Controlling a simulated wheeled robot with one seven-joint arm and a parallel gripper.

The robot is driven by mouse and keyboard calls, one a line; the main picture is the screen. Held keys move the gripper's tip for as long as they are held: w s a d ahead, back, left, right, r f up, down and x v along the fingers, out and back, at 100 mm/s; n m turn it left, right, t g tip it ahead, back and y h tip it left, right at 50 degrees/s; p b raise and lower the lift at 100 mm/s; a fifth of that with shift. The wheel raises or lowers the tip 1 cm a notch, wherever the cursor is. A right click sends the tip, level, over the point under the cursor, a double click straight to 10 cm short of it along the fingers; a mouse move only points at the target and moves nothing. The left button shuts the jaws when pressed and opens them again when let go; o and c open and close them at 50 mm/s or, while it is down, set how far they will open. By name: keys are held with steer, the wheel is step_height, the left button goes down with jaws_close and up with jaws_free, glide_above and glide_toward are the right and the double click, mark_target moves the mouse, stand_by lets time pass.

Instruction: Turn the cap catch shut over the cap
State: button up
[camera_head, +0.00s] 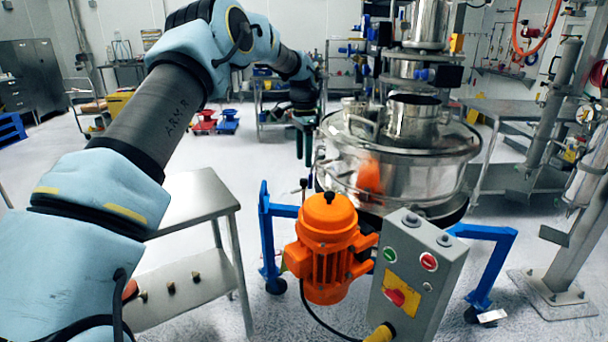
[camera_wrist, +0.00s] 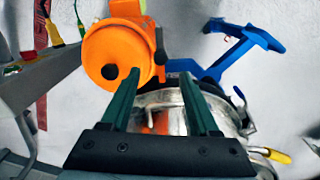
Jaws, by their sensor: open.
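The steel powder sifter (camera_head: 345,185) stands upright at the centre right of the head view. An open steel cylinder (camera_head: 410,125) rises from its lid. My gripper (camera_head: 304,152) points down with green fingers, at the left side of the sifter. In the wrist view my gripper (camera_wrist: 160,76) is open, with nothing between its fingertips. The sifter's steel body (camera_wrist: 165,98) shows between and beyond the fingers there. A yellow-ended handle (camera_wrist: 272,154) shows at the lower right. I cannot tell for sure which parts are the cap and the cap catch.
An orange motor (camera_head: 325,240) stands in front of the sifter, beside a grey control box (camera_head: 425,265). Blue frame legs (camera_head: 490,270) stand at either side. A steel table (camera_head: 190,195) is at left.

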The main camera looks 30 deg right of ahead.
mark_target(304, 179)
step_height(304, 179, down, 7)
steer(key=shift+f+p, duration=0.1)
steer(key=shift+p, duration=1.05)
steer(key=shift+c, duration=0.3)
jaws_close()
